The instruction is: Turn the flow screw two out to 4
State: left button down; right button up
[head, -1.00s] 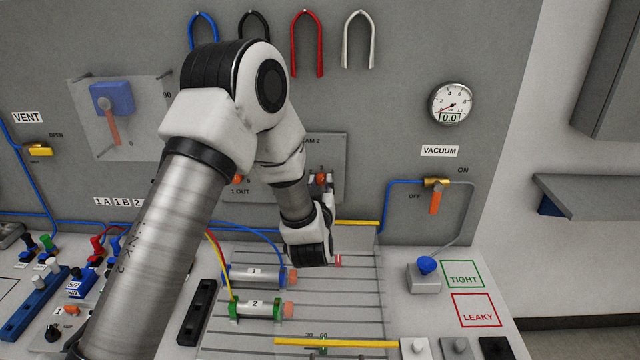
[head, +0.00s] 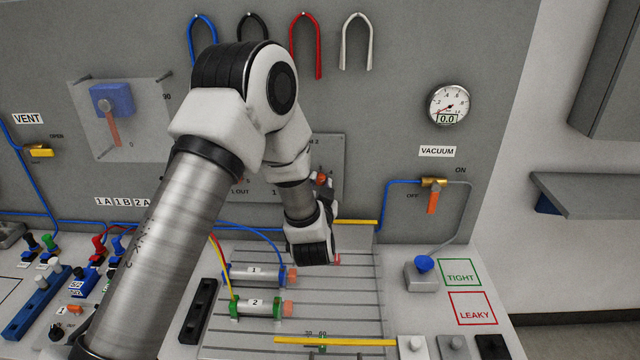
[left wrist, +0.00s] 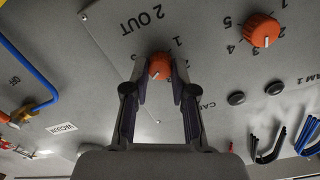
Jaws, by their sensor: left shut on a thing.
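The flow screw two out (left wrist: 159,66) is an orange knob beside the upside-down label 2 OUT in the left wrist view. My left gripper (left wrist: 159,76) is shut on it, one dark finger on each side. A pale pointer mark shows on the knob's lower part. The digit 1 shows at its upper right; the other digits of its scale are largely hidden by the fingers. In the head view, my left arm covers most of the grey flow panel (head: 335,155), and the gripper is mostly hidden. My right gripper is out of view.
Another orange knob (left wrist: 260,29) with its own scale sits on the panel. The vacuum gauge (head: 449,104) and its orange-handled valve (head: 433,200) are to the right. Two cylinders, 1 (head: 255,275) and 2 (head: 258,309), lie on the grooved bench below.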

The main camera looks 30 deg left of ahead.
pick_arm(q)
jog(key=shift+r, duration=0.1)
jog(key=c, duration=0.9)
grip_release()
jog(key=shift+c, duration=0.2)
jog(key=v, duration=1.1)
jog(key=shift+s, duration=0.25)
